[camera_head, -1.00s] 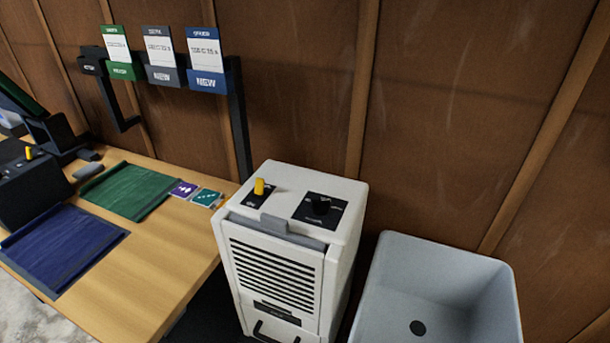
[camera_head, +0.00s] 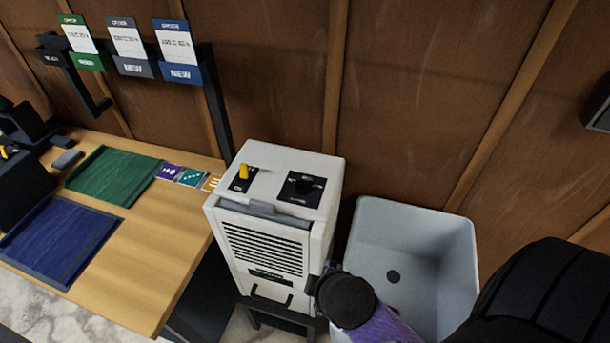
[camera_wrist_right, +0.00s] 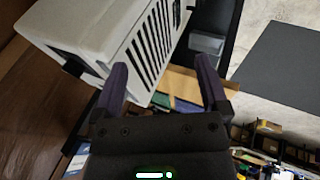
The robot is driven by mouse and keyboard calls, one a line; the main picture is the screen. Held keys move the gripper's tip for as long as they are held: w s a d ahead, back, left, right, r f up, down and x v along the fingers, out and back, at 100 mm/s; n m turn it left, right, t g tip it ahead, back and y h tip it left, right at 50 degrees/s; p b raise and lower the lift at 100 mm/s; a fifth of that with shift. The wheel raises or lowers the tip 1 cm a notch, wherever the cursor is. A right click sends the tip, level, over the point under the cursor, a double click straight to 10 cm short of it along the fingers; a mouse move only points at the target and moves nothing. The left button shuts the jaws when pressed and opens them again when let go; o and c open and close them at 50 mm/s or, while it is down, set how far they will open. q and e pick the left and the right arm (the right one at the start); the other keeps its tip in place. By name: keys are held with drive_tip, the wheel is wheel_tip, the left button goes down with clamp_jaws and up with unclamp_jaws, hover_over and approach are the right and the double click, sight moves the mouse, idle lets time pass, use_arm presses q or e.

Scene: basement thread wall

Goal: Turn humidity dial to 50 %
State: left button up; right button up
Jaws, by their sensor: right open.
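The humidity dial (camera_head: 302,188) is a black knob on a black plate on top of a white dehumidifier (camera_head: 322,165), at its right side. A yellow switch (camera_head: 243,171) stands on the same top, to the left. My right arm comes in from the lower right of the head view, in front of the dehumidifier and over the sink. In the right wrist view my right gripper (camera_wrist_right: 165,85) is open and empty, its two purple fingers apart, with the dehumidifier's vented front (camera_wrist_right: 150,45) beyond them. The dial does not show there. My left gripper is not in view.
A grey sink (camera_head: 455,250) stands right of the dehumidifier. A wooden table (camera_head: 150,255) with green (camera_head: 115,177) and blue (camera_head: 60,240) mats stands to the left. A black rail with hanging cards (camera_head: 128,48) is on the wall behind. The space above the dehumidifier is clear.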

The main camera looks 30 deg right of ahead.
drive_tip(key=w+d+r+n+t+h, duration=0.2)
drive_tip(key=w+d+r+n+t, duration=0.15)
drive_tip(key=w+n, duration=0.5)
drive_tip(key=n+t+h, duration=0.1)
drive_tip(key=n+t, duration=0.2)
drive_tip(key=n, duration=1)
approach(303, 184)
drive_tip(key=shift+s, duration=1)
drive_tip(key=shift+w+n+t, duration=0.25)
drive_tip(key=shift+w+n, duration=0.05)
drive_tip(key=shift+n, duration=0.55)
drive_tip(key=b+x, duration=0.2)
drive_tip(key=x, duration=0.6)
drive_tip(key=shift+w+f+b, duration=0.2)
drive_tip(key=shift+w+b, duration=0.1)
drive_tip(key=shift+b, duration=0.1)
drive_tip(key=shift+w+d+f, duration=0.1)
drive_tip(key=shift+w+d, duration=0.1)
drive_tip(key=shift+w, duration=0.3)
